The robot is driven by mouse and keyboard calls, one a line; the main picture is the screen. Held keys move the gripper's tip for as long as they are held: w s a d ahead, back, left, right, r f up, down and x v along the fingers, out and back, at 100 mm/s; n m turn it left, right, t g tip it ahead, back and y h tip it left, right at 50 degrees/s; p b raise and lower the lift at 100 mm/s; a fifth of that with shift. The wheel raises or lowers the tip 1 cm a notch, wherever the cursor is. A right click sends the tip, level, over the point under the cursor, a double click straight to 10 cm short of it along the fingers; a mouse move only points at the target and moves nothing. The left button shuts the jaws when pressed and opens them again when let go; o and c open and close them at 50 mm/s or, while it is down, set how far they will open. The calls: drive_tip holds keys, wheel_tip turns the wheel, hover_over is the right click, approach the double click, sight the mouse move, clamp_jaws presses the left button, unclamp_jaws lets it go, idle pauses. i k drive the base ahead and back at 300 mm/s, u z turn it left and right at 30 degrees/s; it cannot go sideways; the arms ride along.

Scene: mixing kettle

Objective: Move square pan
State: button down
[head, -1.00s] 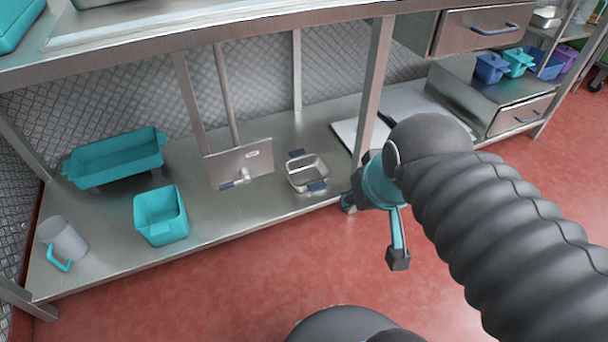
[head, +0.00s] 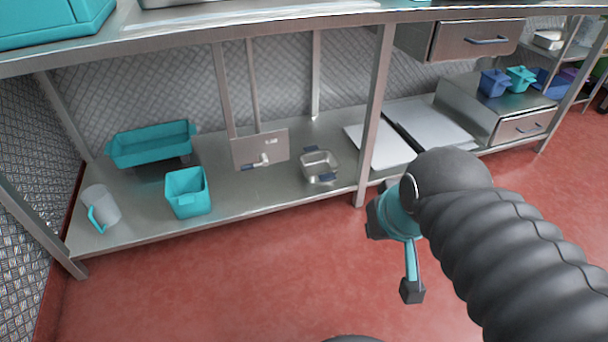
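The square pan (head: 318,167) is a small silver metal pan with two dark blue handles. It sits upright on the lower steel shelf (head: 250,199), left of a table leg. My gripper (head: 391,263) is in front of the shelf, to the right of and nearer than the pan, over the red floor. Its two fingers are spread wide apart with nothing between them. It does not touch the pan.
A steel plate with a blue-handled valve (head: 262,150) stands just left of the pan. Teal tubs (head: 188,193) and a grey jug (head: 101,208) are further left. A table leg (head: 375,110) rises right of the pan. The tabletop overhangs the shelf. Red floor in front is clear.

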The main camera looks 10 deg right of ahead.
sight(317, 165)
drive_tip(key=u, duration=0.3)
drive_tip(key=i, duration=1.4)
drive_tip(key=z, duration=0.5)
